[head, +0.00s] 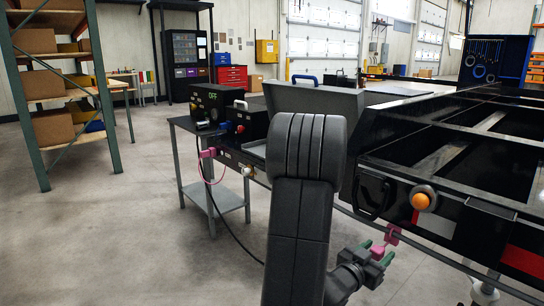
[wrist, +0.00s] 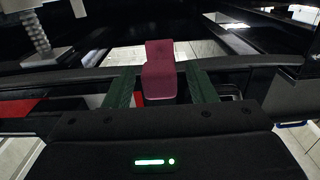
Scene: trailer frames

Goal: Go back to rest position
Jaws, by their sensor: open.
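My gripper (head: 378,251) is at the lower right of the head view, beside the front of the black trailer frame (head: 440,192). Its two green fingers are apart, and they also show in the wrist view (wrist: 162,72). A pink connector (head: 393,234) is on the trailer's lower edge, just past the fingertips. In the wrist view the pink connector (wrist: 160,80) stands between the fingers, with a gap visible on each side. Its lower part reaches back between them. Where it joins the trailer is hard to make out.
A grey side table (head: 215,190) left of my arm bears a black box marked OFF (head: 207,103) and a pink plug (head: 208,153) with a cable. An orange lamp (head: 422,199) sits on the trailer. Shelves (head: 50,85) stand at left; the floor between is clear.

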